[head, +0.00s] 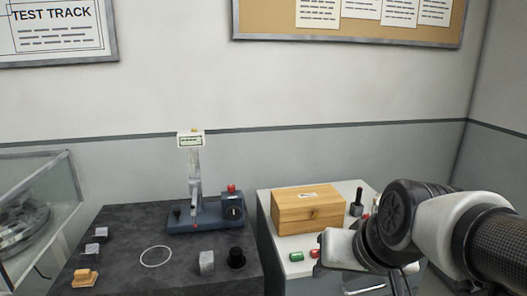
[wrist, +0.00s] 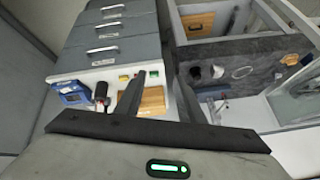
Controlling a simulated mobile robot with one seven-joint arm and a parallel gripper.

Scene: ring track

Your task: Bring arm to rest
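My arm (head: 430,225) reaches in from the right in the head view, folded over the front right of the white-topped cabinet. Its hand hangs at the bottom edge there, and the fingertips cannot be made out. In the wrist view my gripper (wrist: 162,78) shows two dark fingers standing apart. The wooden box (wrist: 152,103) shows between them, lying well beyond on the cabinet top. Nothing is seen held between the fingers.
The wooden box also shows in the head view (head: 309,209), with small green (head: 296,257) and red (head: 315,253) blocks before it. The dark table (head: 125,225) at left carries a test stand (head: 205,212), a white ring (head: 155,256) and small blocks. A glass case (head: 35,205) stands far left.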

